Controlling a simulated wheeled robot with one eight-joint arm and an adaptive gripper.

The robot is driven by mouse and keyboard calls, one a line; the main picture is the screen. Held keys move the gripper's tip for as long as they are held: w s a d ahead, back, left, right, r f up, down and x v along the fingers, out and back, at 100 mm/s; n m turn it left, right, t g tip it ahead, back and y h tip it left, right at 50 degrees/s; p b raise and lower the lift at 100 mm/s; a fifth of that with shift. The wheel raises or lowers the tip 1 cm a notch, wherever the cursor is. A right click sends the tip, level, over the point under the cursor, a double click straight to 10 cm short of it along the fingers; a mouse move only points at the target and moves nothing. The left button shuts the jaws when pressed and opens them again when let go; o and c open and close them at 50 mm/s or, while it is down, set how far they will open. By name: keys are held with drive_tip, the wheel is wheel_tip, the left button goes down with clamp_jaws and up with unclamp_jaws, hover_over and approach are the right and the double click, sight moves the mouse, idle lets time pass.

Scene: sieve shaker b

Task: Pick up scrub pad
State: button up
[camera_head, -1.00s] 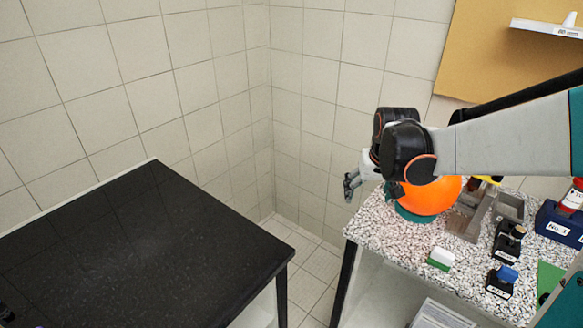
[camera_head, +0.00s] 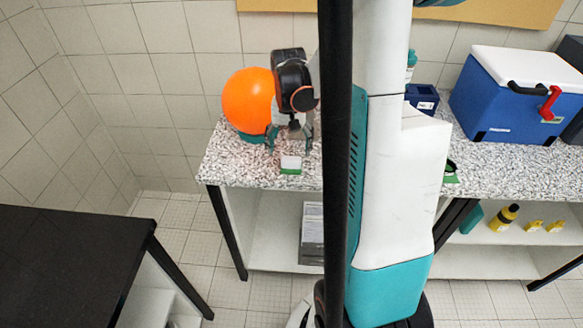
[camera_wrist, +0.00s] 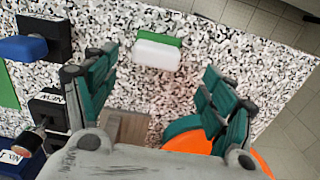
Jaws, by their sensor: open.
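The scrub pad, a small white and green block (camera_head: 290,163), lies on the speckled counter near its front edge. In the wrist view the scrub pad (camera_wrist: 158,54) shows its white side and a green strip, just beyond the fingertips and between their lines. My gripper (camera_head: 291,138) points down above the counter, behind the pad and right of the orange ball. In the wrist view my gripper (camera_wrist: 158,85) has its teal fingers spread wide with nothing between them. The gap between fingers and pad is hard to judge.
An orange ball (camera_head: 247,98) on a teal base stands close by the right finger in the wrist view (camera_wrist: 190,143). Black holders with labels (camera_wrist: 44,28) stand at the wrist view's left. A blue cooler (camera_head: 515,100) is farther right.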

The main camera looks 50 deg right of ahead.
sight(291, 158)
drive_tip(key=shift+s+f+b, duration=0.15)
drive_tip(key=shift+f+b, duration=0.5)
drive_tip(key=shift+f, duration=0.95)
drive_tip(key=shift+s+f+b, duration=0.15)
drive_tip(key=shift+f+b, duration=0.5)
drive_tip(key=shift+f, duration=0.9)
drive_tip(key=c, duration=1.1)
